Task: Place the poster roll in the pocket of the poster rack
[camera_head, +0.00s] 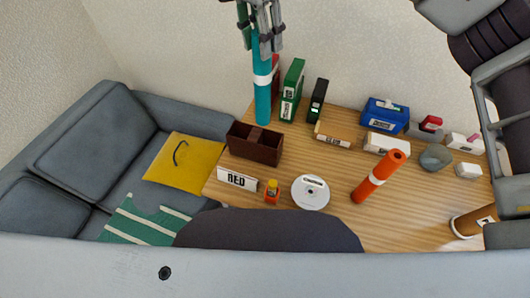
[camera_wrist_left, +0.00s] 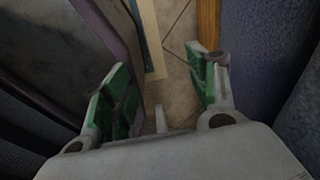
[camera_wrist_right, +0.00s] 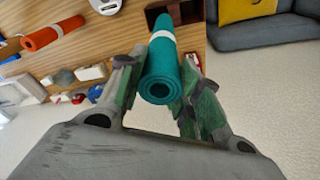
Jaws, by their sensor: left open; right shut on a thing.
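A teal poster roll (camera_head: 262,95) with a white band is held upright, its lower end just behind a dark brown open box (camera_head: 268,157) with a divider. This box may be the poster rack; no label confirms it. My right gripper (camera_head: 262,30) is shut on the roll near its top. In the right wrist view the teal roll (camera_wrist_right: 163,75) lies between the fingers (camera_wrist_right: 158,95), its spiral end facing me, and part of the brown box (camera_wrist_right: 178,12) shows beyond it. My left gripper (camera_wrist_left: 163,75) is open and empty in the left wrist view, over a tiled floor.
An orange roll (camera_head: 377,178) stands on the wooden table (camera_head: 335,205), and a brown roll (camera_head: 470,222) is at the right. A RED sign (camera_head: 237,180), a small orange bottle (camera_head: 272,191) and a white disc (camera_head: 310,192) are in front. Green (camera_head: 291,90) and black (camera_head: 317,100) boxes stand behind.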

